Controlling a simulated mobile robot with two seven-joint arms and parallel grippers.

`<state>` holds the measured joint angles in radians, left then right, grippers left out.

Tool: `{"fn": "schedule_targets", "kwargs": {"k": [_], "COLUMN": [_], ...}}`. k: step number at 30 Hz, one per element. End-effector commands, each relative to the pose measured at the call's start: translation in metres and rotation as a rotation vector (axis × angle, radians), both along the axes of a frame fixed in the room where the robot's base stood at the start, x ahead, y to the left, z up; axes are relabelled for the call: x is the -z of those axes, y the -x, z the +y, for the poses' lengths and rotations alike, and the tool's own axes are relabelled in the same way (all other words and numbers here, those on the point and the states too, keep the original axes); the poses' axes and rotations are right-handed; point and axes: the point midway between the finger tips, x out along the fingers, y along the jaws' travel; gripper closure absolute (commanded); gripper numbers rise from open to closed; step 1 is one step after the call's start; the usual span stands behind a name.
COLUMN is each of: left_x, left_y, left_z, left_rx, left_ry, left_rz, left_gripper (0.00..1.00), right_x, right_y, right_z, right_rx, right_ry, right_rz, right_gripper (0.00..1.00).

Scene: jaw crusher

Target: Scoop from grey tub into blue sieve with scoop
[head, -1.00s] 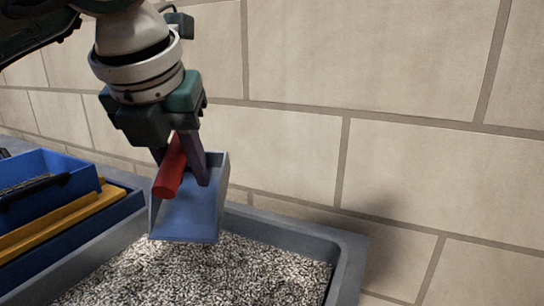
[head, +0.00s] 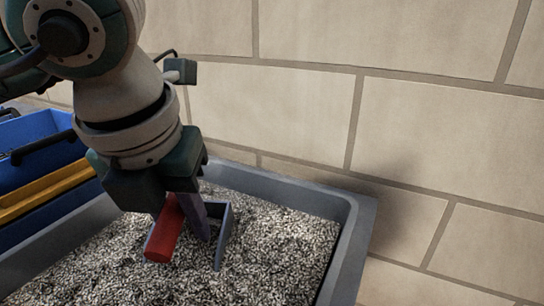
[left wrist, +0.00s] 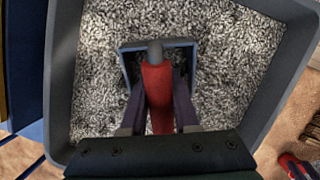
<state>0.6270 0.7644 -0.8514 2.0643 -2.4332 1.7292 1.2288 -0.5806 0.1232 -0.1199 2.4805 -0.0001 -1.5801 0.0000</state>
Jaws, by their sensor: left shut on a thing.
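My left gripper (head: 185,215) is shut on the red handle of the scoop (head: 163,236). The scoop's grey-blue pan is low in the grey tub (head: 357,225), and its lower part is hidden in the pale gravel (head: 275,235). In the left wrist view the scoop (left wrist: 158,90) points away from the gripper (left wrist: 159,110), with gravel all around its rim. The blue sieve (head: 45,140) is at the left in the head view, partly cut off by the frame and with a black handle. My right gripper is out of view.
A yellow-orange sieve or frame (head: 45,193) lies just under the blue sieve, left of the tub. A block wall (head: 300,110) stands close behind the tub. A red and dark object (left wrist: 295,165) lies on the ground at the lower right of the left wrist view.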

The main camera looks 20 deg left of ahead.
Motion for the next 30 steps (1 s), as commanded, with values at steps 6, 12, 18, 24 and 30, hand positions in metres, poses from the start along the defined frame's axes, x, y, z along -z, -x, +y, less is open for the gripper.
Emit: {"fn": "schedule_targets", "kwargs": {"k": [6, 12, 18, 24, 30], "left_x": [0.000, -0.011, -0.034, -0.056, -0.072], "left_y": [0.023, 0.023, 0.020, 0.013, 0.008], "left_z": [-0.007, -0.008, -0.007, -0.004, -0.003], "left_rx": [-0.002, -0.005, 0.001, 0.000, 0.001], "left_ry": [0.042, 0.116, 0.127, 0.123, 0.120], "left_rz": [0.131, 0.366, 0.401, 0.389, 0.380], "left_gripper": [1.00, 1.00, 1.00, 1.00, 1.00], "right_x": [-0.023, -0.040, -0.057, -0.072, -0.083], "right_y": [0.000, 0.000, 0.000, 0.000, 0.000], "right_z": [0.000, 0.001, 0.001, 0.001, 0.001], "right_rx": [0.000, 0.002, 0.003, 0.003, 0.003], "right_ry": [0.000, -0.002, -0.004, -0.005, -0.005], "right_rz": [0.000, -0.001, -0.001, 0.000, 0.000], "right_gripper": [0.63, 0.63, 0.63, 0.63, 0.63]}}
